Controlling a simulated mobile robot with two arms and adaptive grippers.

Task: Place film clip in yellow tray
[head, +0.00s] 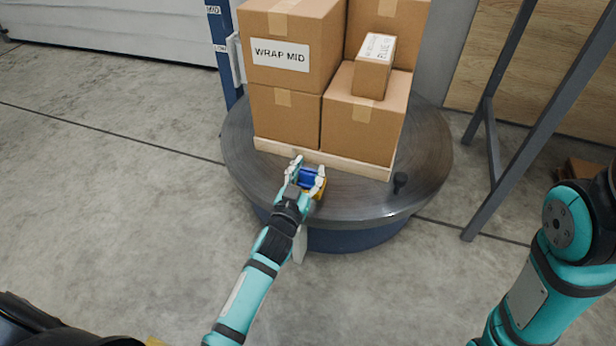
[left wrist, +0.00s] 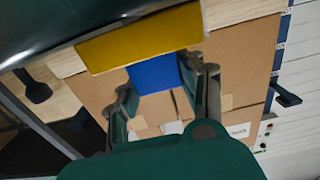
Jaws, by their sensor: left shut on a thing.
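My left gripper (head: 306,174) is over the front part of the round turntable, in front of the boxes. It is shut on a blue piece, the film clip (head: 309,182), which also shows between the fingers in the left wrist view (left wrist: 154,74). The yellow tray (head: 321,188) shows as a small yellow patch right beside the clip, partly hidden by the gripper. In the left wrist view the yellow tray (left wrist: 140,38) is a flat yellow face bordering the blue clip. I cannot tell whether the clip touches it. My right gripper is out of view.
The turntable (head: 240,150) carries a wooden pallet (head: 340,167) with stacked cardboard boxes, one labelled WRAP MID (head: 281,55). A black knob (head: 400,181) stands on the turntable to the right. A blue post (head: 222,50) rises behind, left. Grey metal legs (head: 492,140) stand right. The left floor is clear.

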